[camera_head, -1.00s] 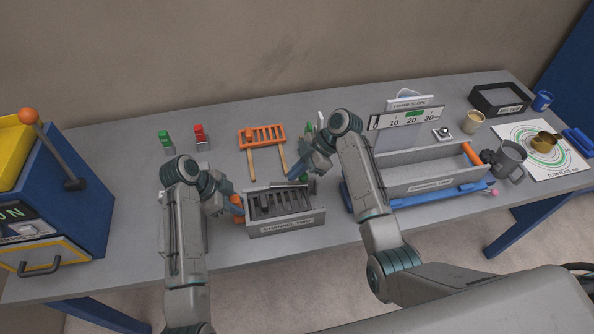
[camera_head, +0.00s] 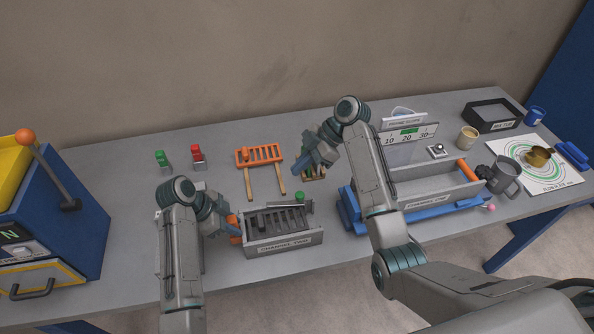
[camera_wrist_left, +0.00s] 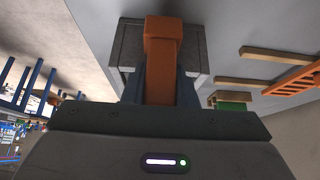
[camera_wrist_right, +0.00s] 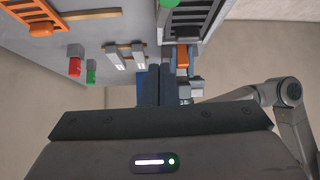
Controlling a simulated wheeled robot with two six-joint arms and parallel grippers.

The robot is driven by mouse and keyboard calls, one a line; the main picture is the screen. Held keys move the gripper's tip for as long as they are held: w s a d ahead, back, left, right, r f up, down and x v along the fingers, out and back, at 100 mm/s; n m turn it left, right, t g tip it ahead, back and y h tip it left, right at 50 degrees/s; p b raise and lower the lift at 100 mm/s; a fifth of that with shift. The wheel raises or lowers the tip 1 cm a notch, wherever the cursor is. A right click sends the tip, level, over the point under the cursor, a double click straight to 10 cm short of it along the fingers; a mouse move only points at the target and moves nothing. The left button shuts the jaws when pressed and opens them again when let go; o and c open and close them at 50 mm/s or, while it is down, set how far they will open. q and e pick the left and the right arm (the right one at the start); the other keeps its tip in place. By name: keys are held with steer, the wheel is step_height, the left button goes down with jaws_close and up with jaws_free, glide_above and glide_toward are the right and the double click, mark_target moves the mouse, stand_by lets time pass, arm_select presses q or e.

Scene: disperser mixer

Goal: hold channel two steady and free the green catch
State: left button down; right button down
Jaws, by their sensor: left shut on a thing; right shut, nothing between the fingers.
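Channel two (camera_head: 283,245) is a grey labelled tray with dark bars inside, on the front of the bench. My left gripper (camera_head: 228,229) is shut on its orange handle (camera_head: 236,240) at the left end; the handle stands between the fingers in the left wrist view (camera_wrist_left: 162,45). The green catch (camera_head: 300,196) is a round knob at the tray's back right corner. It shows at the top edge of the right wrist view (camera_wrist_right: 168,3). My right gripper (camera_head: 300,171) is shut and empty, raised behind the catch and apart from it. I cannot tell whether the catch is freed.
An orange rack (camera_head: 259,154) with wooden legs lies behind channel two. Red (camera_head: 197,152) and green (camera_head: 160,157) pieces stand left of it. A second grey channel (camera_head: 435,187) and a mug (camera_head: 506,178) are to the right. A blue machine (camera_head: 70,235) stands at far left.

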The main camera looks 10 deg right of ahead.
steer(key=c, duration=2.2)
jaws_free()
steer(key=c, duration=1.5)
jaws_free()
steer(key=shift+s+a+f, duration=0.1)
steer(key=shift+a+f, duration=0.05)
steer(key=shift+f, duration=0.1)
steer(key=o, duration=0.3)
steer(key=shift+s+a+f+t+y, duration=0.2)
steer(key=shift+a+f+t+y, duration=0.4)
steer(key=shift+t+y, duration=0.3)
steer(key=m+t, duration=1.2)
steer(key=t, duration=0.2)
glide_toward(303, 197)
steer(key=x, duration=1.1)
steer(key=shift+w+a, duration=0.1)
